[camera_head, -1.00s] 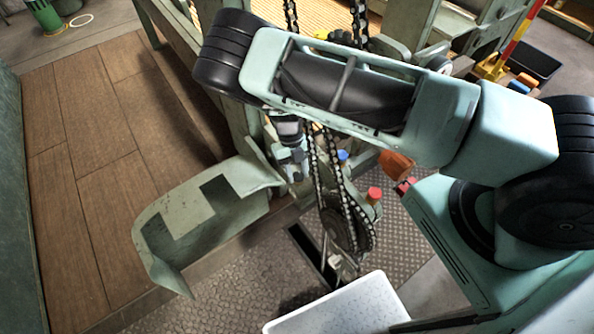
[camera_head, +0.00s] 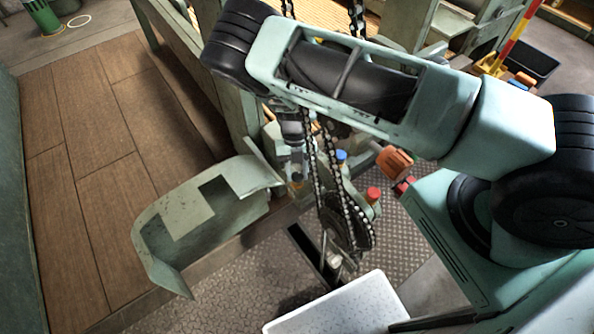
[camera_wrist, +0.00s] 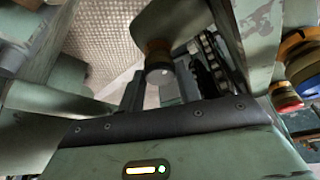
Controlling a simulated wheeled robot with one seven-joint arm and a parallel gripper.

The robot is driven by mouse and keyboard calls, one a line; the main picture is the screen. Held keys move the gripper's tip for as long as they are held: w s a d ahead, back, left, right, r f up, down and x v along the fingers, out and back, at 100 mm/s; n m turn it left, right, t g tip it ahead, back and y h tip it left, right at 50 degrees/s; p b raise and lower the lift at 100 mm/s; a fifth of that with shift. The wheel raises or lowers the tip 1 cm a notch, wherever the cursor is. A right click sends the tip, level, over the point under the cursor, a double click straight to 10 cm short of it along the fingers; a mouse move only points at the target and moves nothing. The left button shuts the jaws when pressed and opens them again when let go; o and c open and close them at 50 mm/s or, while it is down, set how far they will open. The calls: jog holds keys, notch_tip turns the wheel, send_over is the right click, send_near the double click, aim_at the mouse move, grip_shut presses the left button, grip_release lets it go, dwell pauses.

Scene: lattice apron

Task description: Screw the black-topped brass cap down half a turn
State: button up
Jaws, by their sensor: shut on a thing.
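The cap (camera_wrist: 158,50) shows in the wrist view as a brass body with a round top that looks grey in the light. My gripper (camera_wrist: 159,68) is shut on it, with a narrow finger on either side. In the head view my gripper (camera_head: 296,166) hangs below my forearm, left of the chain. A small brass-coloured spot, probably the cap, shows at its lower end. My gripper and the chain hide most of the cap there, and I cannot make out its thread.
A chain (camera_head: 352,215) on a sprocket hangs close right of my gripper. Blue (camera_head: 341,155) and red (camera_head: 373,194) caps stand nearby, with an orange knob (camera_head: 395,160). A bent green plate (camera_head: 215,205) lies left. A pale speckled tray (camera_head: 340,308) is in front.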

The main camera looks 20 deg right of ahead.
jog(key=o, duration=1)
